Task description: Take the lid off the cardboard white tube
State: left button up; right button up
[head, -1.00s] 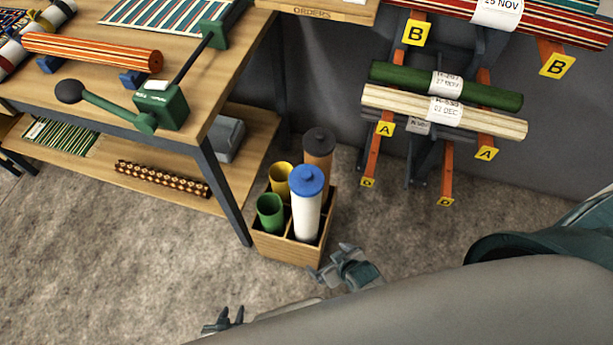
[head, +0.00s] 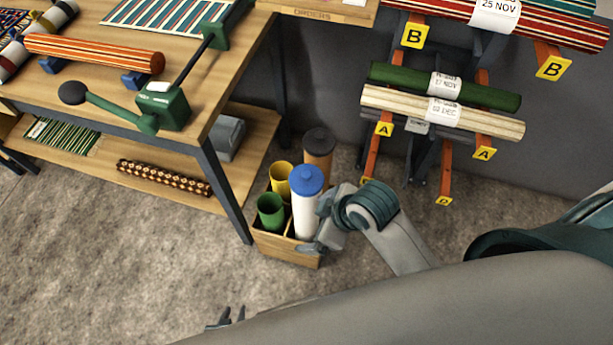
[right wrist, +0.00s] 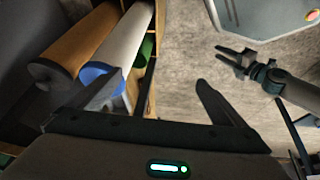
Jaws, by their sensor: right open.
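The white cardboard tube (head: 305,222) stands upright in a wooden crate (head: 287,252), with its blue lid (head: 306,181) on top. In the right wrist view the white tube (right wrist: 125,40) and blue lid (right wrist: 93,77) show at the left, partly behind one finger. My right gripper (head: 316,228) is open beside the tube's right side, below the lid in the head view; contact cannot be told. My left gripper (head: 225,317) is low at the bottom of the head view, apart from the crate, its two fingers spread and empty. It also shows in the right wrist view (right wrist: 236,60).
The crate also holds a brown tube with a dark lid (head: 319,145), a yellow tube (head: 281,178) and a green tube (head: 270,211). A workbench (head: 225,110) stands left. A rack (head: 420,140) with rolled rugs stands behind right. The floor in front is open.

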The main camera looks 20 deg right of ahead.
aim_at(303, 172)
jog(key=w+a+r+n+g+y, duration=0.1)
jog(key=w+a+r+n+g, duration=0.1)
jog(key=w+a+r+n, duration=0.9)
pick_arm(q)
jog(key=shift+s, duration=0.1)
pick_arm(e)
jog(key=w+d+r+n+g+h, duration=0.1)
jog(key=w+d+r+n+h, duration=0.1)
jog(key=d+n, duration=0.4)
jog(key=w+d+r+n+g+h, duration=0.1)
jog(key=d+r+n+h, duration=0.1)
jog(key=d+n, duration=0.4)
jog(key=n, duration=0.3)
jog(key=shift+w+d+r, duration=0.25)
jog(key=shift+w+d, duration=0.05)
jog(key=shift+w, duration=0.1)
pick_arm(q)
jog(key=shift+s, duration=0.15)
pick_arm(e)
jog(key=shift+f, duration=0.1)
